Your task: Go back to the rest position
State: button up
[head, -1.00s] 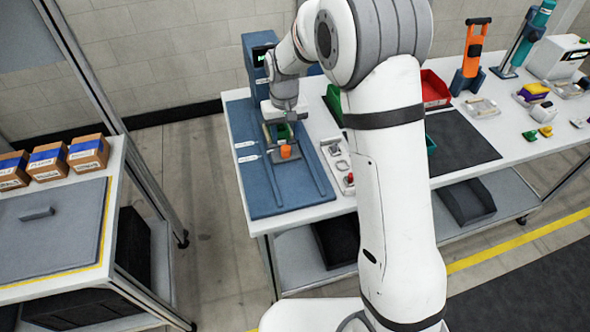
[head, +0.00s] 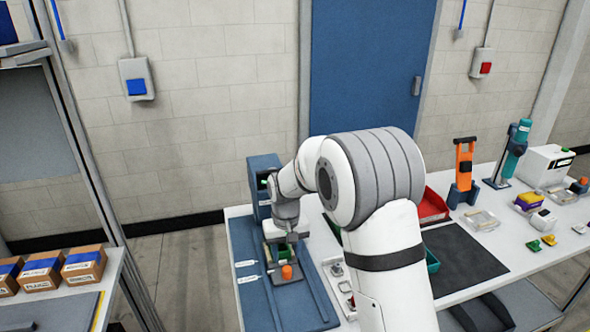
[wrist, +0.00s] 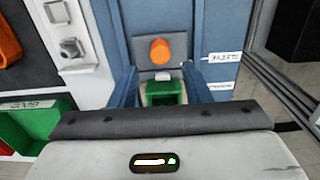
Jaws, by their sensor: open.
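My gripper (head: 279,240) is over the far part of the blue fixture board (head: 246,298) on the white table. An orange knob (head: 287,271) stands on a grey plate on the board, nearer than the green part. My arm hides part of the table.
A blue device (head: 262,180) stands close behind my gripper. Right of the board are a tray of small metal parts (head: 341,275), a red bin (head: 433,207) and a dark mat (head: 463,258). Boxes (head: 84,263) stand on the left bench. Floor shows between the benches.

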jog(key=s+d+r+m+t, duration=0.1)
jog(key=s+d+r+t, duration=0.1)
jog(key=s+d+r, duration=0.9)
jog(key=s+d+r+m, duration=0.1)
jog(key=s+d, duration=0.2)
jog(key=s, duration=0.5)
jog(key=s+d+r+m+t+b, duration=0.1)
jog(key=s+d, duration=0.2)
jog(key=s, duration=0.6)
jog(key=shift+r, duration=0.2)
jog(key=shift+w, duration=0.1)
jog(key=shift+c, duration=0.8)
